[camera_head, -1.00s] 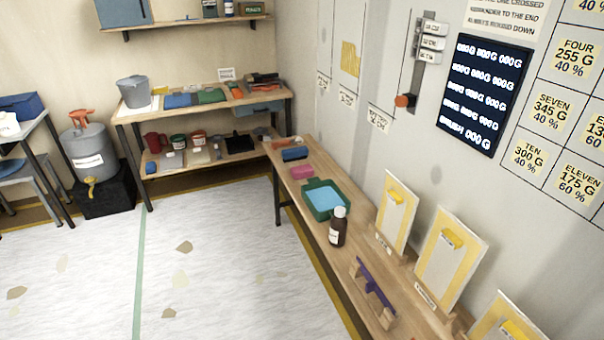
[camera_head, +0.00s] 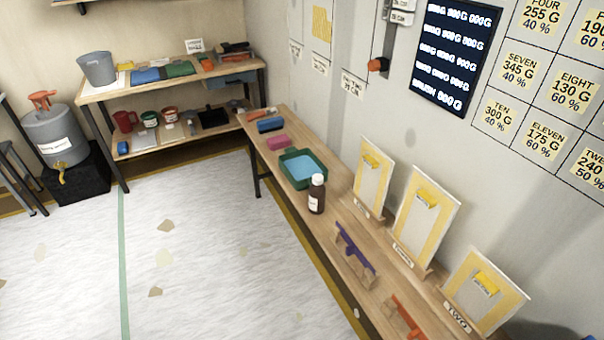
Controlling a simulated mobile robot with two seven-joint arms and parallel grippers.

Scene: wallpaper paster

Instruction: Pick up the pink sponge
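The pink sponge (camera_head: 279,142) lies on the long wooden bench (camera_head: 325,222) along the right wall. It sits between a blue block (camera_head: 270,125) behind it and a green tray (camera_head: 303,168) with a light blue inside in front of it. Nothing covers the sponge. Neither of my grippers shows in this view.
A dark brown bottle (camera_head: 317,194) stands by the tray, with a purple holder (camera_head: 354,250) nearer. Yellow-and-white boards (camera_head: 425,218) lean along the wall. A shelf table (camera_head: 170,91) stands at the back, a grey tank (camera_head: 55,136) at left. The pale floor (camera_head: 200,250) is clear.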

